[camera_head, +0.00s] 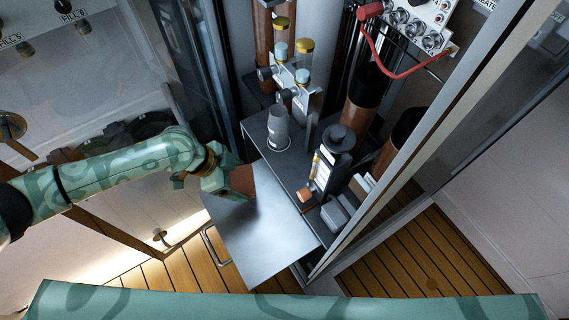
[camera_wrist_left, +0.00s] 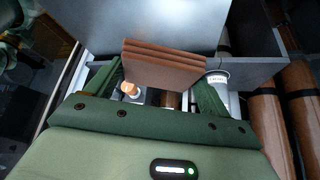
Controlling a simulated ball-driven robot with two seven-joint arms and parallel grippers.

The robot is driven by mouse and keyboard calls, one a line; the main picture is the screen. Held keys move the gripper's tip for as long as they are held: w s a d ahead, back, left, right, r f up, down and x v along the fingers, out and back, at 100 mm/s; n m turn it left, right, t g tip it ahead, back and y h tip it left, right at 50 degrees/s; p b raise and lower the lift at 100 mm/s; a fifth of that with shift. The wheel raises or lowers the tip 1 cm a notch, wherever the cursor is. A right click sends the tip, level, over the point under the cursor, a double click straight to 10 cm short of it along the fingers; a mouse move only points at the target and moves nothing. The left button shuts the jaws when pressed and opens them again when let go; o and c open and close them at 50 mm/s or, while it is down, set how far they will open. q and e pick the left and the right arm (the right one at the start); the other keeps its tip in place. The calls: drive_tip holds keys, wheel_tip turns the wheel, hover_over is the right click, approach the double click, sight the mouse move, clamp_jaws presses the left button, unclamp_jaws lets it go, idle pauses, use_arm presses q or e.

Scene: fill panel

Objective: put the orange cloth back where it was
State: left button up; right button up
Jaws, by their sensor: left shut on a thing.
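The orange cloth (camera_head: 241,181) is a folded, brownish-orange slab in the head view. It hangs at the end of my left arm, over the upper left corner of the metal panel (camera_head: 262,232). My left gripper (camera_head: 222,182) is shut on it. In the left wrist view the cloth (camera_wrist_left: 163,62) shows several stacked folds between the two green fingers. Whether it touches the panel is unclear. My right gripper is not in view.
A grey cup (camera_head: 278,128) stands on the dark shelf behind the panel. A black-capped bottle (camera_head: 330,160) stands to its right. A metal handle (camera_head: 214,246) sticks out at the panel's left edge. The panel's middle is clear.

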use_arm(q)
drive_tip(key=b, duration=0.5)
hover_over(296, 168)
drive_tip(key=a, duration=0.2)
drive_tip(key=shift+s+f, duration=0.3)
drive_tip(key=shift+f, duration=0.45)
drive_tip(key=shift+a+f+b, duration=0.1)
drive_tip(key=shift+f+b, duration=0.4)
drive_tip(key=shift+f, duration=0.35)
wheel_tip(296, 168, down, 4)
drive_tip(key=b, duration=0.2)
drive_tip(key=shift+w+f+b, duration=0.15)
drive_tip(key=shift+f+b, duration=0.05)
drive_tip(key=shift+b, duration=0.2)
drive_tip(key=shift+r, duration=0.2)
drive_tip(key=shift+f, duration=0.2)
drive_tip(key=o, duration=0.9)
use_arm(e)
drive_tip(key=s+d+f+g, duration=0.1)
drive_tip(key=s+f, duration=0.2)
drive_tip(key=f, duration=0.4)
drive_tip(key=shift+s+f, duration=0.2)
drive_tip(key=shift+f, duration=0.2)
use_arm(q)
drive_tip(key=shift+r, duration=0.1)
